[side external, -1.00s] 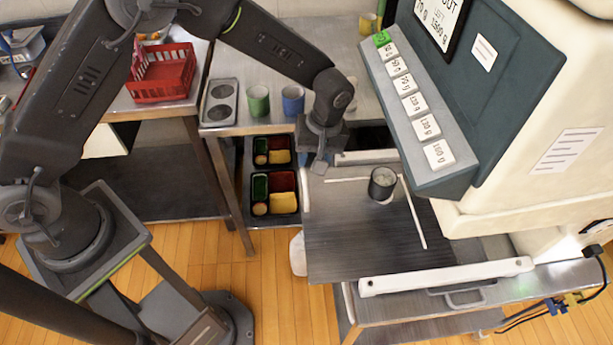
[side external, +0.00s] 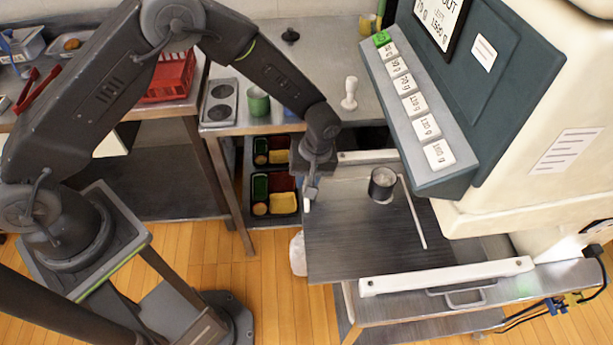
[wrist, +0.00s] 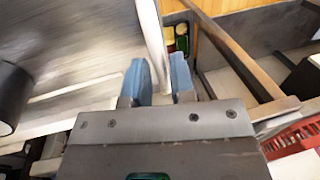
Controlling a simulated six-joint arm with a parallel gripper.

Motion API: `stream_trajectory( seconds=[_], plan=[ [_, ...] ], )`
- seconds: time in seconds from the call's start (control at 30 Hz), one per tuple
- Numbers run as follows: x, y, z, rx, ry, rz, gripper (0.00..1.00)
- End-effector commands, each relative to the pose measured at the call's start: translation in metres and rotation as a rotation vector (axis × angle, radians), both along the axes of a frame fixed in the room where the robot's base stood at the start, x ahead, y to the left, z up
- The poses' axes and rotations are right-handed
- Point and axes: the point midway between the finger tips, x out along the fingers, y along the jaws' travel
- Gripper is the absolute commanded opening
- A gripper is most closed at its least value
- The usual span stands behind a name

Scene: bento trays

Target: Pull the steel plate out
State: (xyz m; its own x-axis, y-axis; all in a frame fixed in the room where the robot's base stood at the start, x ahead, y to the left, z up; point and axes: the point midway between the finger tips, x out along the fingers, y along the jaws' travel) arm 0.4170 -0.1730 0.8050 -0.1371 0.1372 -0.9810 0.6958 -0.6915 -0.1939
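The steel plate (side external: 350,240) is a flat grey sheet on the stand under the dispensing machine. It also fills the upper left of the wrist view (wrist: 85,35). A pale upright strip (wrist: 152,40) runs along its edge, and its white end also shows at the plate's left side in the side view (side external: 306,206). My gripper (side external: 310,192) is at that left edge. In the wrist view its two blue fingers (wrist: 160,80) are apart, one on each side of the strip, with a gap visible. Whether a finger touches the strip is hard to tell.
A dark metal cup (side external: 382,186) stands on the plate beside a thin pale bar (side external: 413,215). The machine (side external: 480,90) overhangs the plate's right side. Filled bento trays (side external: 274,193) lie on the left. A white rail (side external: 445,277) runs along the front.

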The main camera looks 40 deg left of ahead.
Motion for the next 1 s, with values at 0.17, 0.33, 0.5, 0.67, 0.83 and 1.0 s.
stream_trajectory(
  seconds=[0.17,0.33,0.5,0.67,0.83,1.0],
  plan=[
    [0.000,0.000,0.000,0.000,0.000,0.000,0.06],
    [0.000,0.000,0.000,0.000,0.000,0.000,0.00],
    [0.000,0.000,0.000,0.000,0.000,0.000,0.00],
    [-0.003,0.003,0.001,0.001,0.001,0.001,0.00],
    [-0.021,0.023,0.001,0.002,0.003,0.002,0.00],
    [-0.049,0.051,0.001,0.003,0.003,0.004,0.00]
  ],
)
